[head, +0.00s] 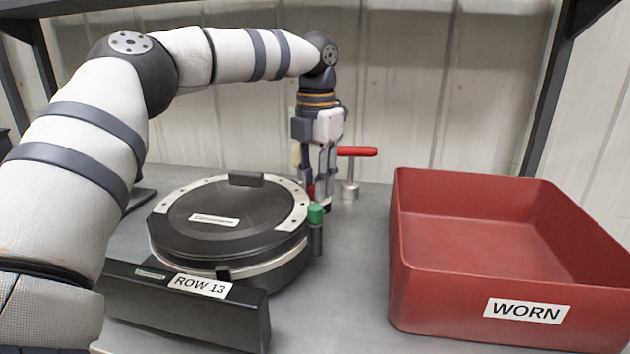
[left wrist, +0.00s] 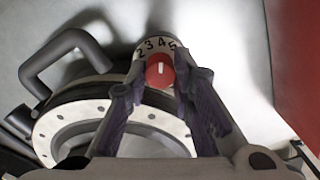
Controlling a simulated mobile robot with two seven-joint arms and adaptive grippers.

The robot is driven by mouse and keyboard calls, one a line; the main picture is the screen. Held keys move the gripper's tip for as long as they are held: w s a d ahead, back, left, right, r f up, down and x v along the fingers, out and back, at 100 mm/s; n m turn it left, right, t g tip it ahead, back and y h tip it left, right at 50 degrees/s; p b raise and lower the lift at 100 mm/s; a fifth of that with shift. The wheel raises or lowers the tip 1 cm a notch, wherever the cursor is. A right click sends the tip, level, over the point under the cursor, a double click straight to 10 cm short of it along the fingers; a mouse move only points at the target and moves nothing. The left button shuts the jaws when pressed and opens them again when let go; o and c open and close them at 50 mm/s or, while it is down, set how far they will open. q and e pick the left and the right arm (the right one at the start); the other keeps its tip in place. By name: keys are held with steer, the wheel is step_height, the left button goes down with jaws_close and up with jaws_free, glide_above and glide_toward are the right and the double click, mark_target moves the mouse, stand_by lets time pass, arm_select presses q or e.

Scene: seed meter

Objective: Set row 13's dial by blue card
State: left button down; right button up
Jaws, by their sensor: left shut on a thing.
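The row 13 seed meter (head: 235,215) is a round black unit with a pale ring, behind a dark front box labelled ROW 13 (head: 201,286). The meter's pale ring shows in the left wrist view (left wrist: 60,128). My left gripper (head: 322,197) points down at the meter's far right side. In the left wrist view its fingers are shut on the red dial (left wrist: 160,72), one at each side. The dial's white mark points up, roughly at 4 on a scale (left wrist: 160,44) where 2 to 5 show. No blue card is visible. My right gripper is out of view.
A red bin labelled WORN (head: 527,310) stands empty at the right. A red T-handle (head: 357,151) on a metal post is just right of my left gripper. A green-capped post (head: 316,213) is at the meter's right edge. Bare grey table lies between meter and bin.

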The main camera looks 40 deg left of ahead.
arm_select(q)
steer(key=c, duration=1.7)
jaws_free()
steer(key=shift+o, duration=0.2)
step_height(320, 180, up, 8)
steer(key=shift+f, duration=0.2)
